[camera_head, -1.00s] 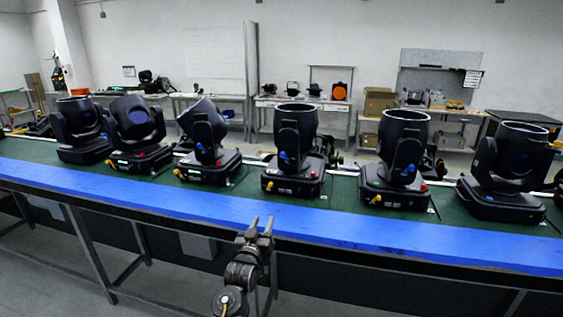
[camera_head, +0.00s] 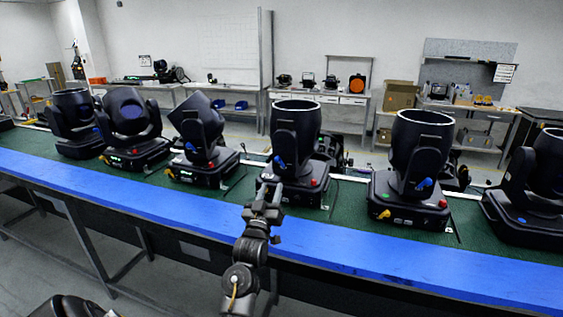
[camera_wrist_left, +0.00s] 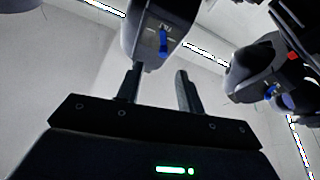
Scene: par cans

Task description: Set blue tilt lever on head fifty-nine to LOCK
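A row of black moving-head lights stands on the green bench top. My left gripper (camera_head: 266,190) is in front of the middle head (camera_head: 297,125), its fingers pointing at it and overlapping its base in the head view. A blue lever (camera_head: 278,163) shows on that head's yoke, just above the gripper. In the left wrist view the blue lever (camera_wrist_left: 163,43) points down below small white markings too small to read. The two fingers (camera_wrist_left: 157,82) are apart with nothing between them, and the lever lies beyond their tips. No head number is legible. My right gripper is not in view.
Neighbouring heads stand close on both sides, the right one (camera_head: 417,150) with its own blue lever (camera_head: 424,183). A blue strip (camera_head: 330,247) runs along the bench's front edge.

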